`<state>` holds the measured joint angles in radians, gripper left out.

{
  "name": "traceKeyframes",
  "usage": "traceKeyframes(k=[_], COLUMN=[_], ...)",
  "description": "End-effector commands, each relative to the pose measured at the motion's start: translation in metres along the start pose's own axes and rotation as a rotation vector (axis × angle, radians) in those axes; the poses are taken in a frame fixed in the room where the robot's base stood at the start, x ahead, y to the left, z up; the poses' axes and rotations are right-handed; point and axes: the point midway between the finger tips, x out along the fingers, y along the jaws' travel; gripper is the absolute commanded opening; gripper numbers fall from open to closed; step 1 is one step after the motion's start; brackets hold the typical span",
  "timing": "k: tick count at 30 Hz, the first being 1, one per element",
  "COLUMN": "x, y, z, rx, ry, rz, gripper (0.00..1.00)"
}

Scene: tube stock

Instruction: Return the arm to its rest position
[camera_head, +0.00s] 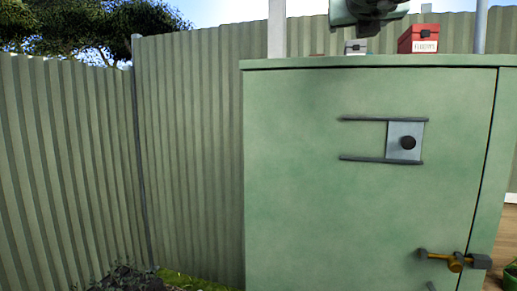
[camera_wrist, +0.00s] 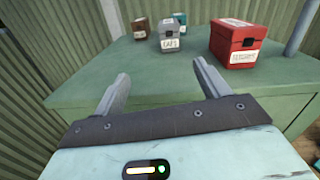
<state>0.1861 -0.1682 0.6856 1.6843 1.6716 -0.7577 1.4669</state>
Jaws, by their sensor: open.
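My gripper (camera_wrist: 161,85) shows in the wrist view with its two grey fingers spread wide apart and nothing between them. It points toward the green top of a cabinet (camera_wrist: 110,75), with several small boxes beyond the fingertips. In the head view a dark part of my arm shows at the top edge, above the cabinet (camera_head: 300,150); the fingers cannot be made out there.
On the cabinet top stand a red box (camera_wrist: 238,42), a grey box labelled CAPS (camera_wrist: 173,35), a brown box (camera_wrist: 140,27) and a teal box (camera_wrist: 180,20). A pole (camera_wrist: 303,28) rises at right. A corrugated fence (camera_head: 190,150) stands left and behind. The cabinet door has a brass latch (camera_head: 455,262).

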Motion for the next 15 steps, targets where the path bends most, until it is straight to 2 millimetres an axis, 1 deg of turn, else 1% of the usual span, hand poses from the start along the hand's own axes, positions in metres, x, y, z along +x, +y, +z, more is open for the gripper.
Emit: traceKeyframes(k=[1,8,11,14,15], x=[0.001,-0.003,-0.008,-0.016,-0.02], y=[0.006,0.039,0.059,0.081,0.09], z=[-0.007,-0.032,-0.051,-0.074,-0.085], rx=[-0.045,-0.303,-0.452,-0.625,-0.697], ry=[-0.003,-0.048,-0.076,-0.112,-0.128], rz=[0.022,0.153,0.232,0.328,0.368], gripper=[0.74,0.74,0.74,0.74,0.74])
